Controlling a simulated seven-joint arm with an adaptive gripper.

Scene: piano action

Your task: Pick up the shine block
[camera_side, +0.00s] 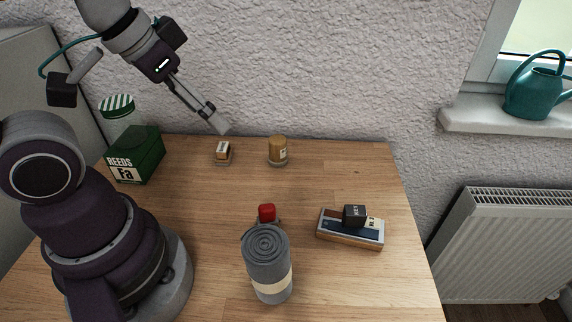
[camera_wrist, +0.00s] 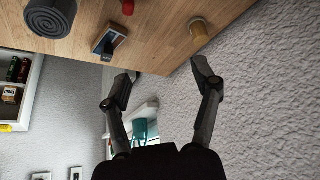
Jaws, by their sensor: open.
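No label reading "shine" is legible, so I cannot tell for sure which block it is. A small tan block with a pale, dark-edged label (camera_side: 223,150) stands at the back of the table near the wall. A small black block marked "KEY" (camera_side: 354,215) sits on a flat box at the right; it also shows in the wrist view (camera_wrist: 107,56). My gripper (camera_side: 219,126) is open and empty, in the air above and behind the tan block; its two fingers are spread in the wrist view (camera_wrist: 165,72). The tan block is not in the wrist view.
An amber jar (camera_side: 277,151) stands right of the tan block. A green reeds box (camera_side: 137,157) is at the left. A grey roll (camera_side: 268,265) stands in front, with a red-topped item (camera_side: 267,212) behind it. The flat box (camera_side: 350,238) lies right. The table's middle is clear.

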